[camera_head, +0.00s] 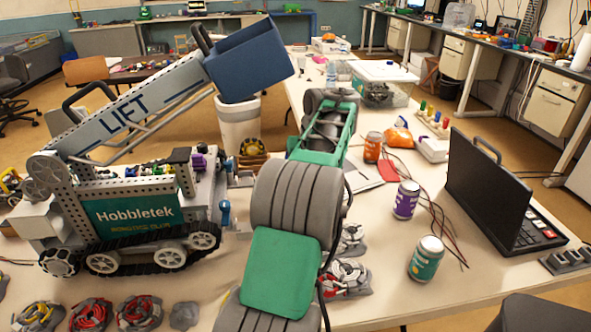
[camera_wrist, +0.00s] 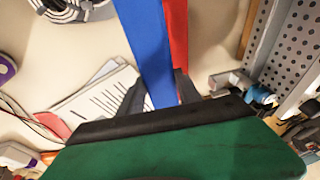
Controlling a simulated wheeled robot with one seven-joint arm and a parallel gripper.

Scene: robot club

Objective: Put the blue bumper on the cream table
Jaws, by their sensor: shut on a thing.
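A long blue bar, which I take for the blue bumper (camera_wrist: 150,40), stands between the dark fingers of my gripper (camera_wrist: 160,92) in the wrist view. The fingers are shut on its lower end, and the rest runs up out of the frame. A red strip (camera_wrist: 177,35) shows right along its right side; I cannot tell whether the two are joined. In the head view my own arm hides the fingers and the bar. The cream table (camera_head: 385,285) spreads below and around my arm; its top also shows in the wrist view (camera_wrist: 30,60).
A tracked robot with a raised lift arm (camera_head: 135,215) stands at left. Purple (camera_head: 406,200), teal (camera_head: 426,260) and orange (camera_head: 373,148) cans, loose wires and a black laptop-like case (camera_head: 485,195) are at right. A clear bin (camera_head: 383,85) stands behind. Some tabletop near the cans is bare.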

